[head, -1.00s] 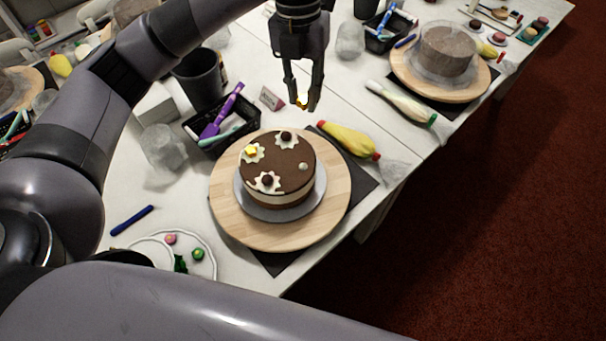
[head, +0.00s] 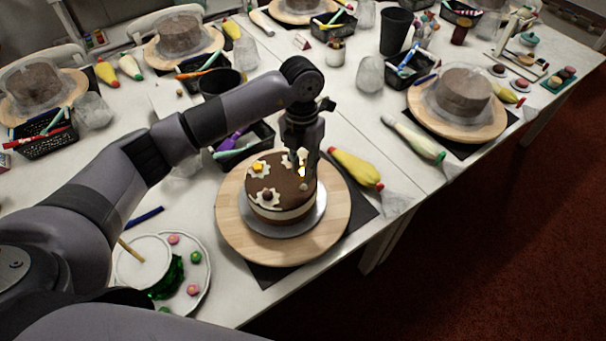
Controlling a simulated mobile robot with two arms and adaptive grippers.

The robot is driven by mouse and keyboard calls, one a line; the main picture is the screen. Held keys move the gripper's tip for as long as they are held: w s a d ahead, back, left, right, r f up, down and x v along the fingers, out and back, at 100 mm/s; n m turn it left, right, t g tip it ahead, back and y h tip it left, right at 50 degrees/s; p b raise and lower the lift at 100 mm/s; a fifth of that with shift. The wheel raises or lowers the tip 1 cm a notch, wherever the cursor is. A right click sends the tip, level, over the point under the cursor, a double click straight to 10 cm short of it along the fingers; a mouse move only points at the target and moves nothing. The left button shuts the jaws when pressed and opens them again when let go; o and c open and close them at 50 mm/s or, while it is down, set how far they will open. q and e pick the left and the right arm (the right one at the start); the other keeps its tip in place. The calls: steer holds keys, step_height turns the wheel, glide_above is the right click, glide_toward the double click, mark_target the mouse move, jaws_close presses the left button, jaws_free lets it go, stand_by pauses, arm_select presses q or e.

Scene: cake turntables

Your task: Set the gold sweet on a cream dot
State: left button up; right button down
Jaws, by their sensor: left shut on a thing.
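The chocolate cake (head: 281,206) stands on a grey board on the wooden turntable (head: 233,235). I cannot tell whether the sweet touches the cake or the dot. Another gold piece (head: 258,167) sits on a cream flower at the cake's left. A dark ball (head: 267,195) sits on the front cream flower. The rear flower is partly hidden by my gripper.
A yellow piping bag (head: 357,168) lies right of the turntable. A black basket (head: 262,131) with tools stands behind it, close to my left arm. A white plate (head: 205,272) with several sweets is at the front left. More turntables with covered cakes (head: 465,88) stand further back.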

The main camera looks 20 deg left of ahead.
mark_target(302, 170)
arm_select(q)
steer(key=shift+f, duration=0.65)
step_height(302, 170, down, 3)
steer(key=shift+f+p, duration=0.1)
steer(key=shift+p, duration=0.5)
steer(key=shift+f, duration=0.4)
steer(key=shift+a+f, duration=0.1)
steer(key=shift+f, duration=0.15)
steer(key=o, duration=0.5)
steer(key=shift+r, duration=0.1)
steer(key=o, duration=0.4)
steer(key=shift+c, duration=0.2)
arm_select(e)
steer(key=shift+w+r, duration=0.15)
steer(key=shift+r, duration=0.4)
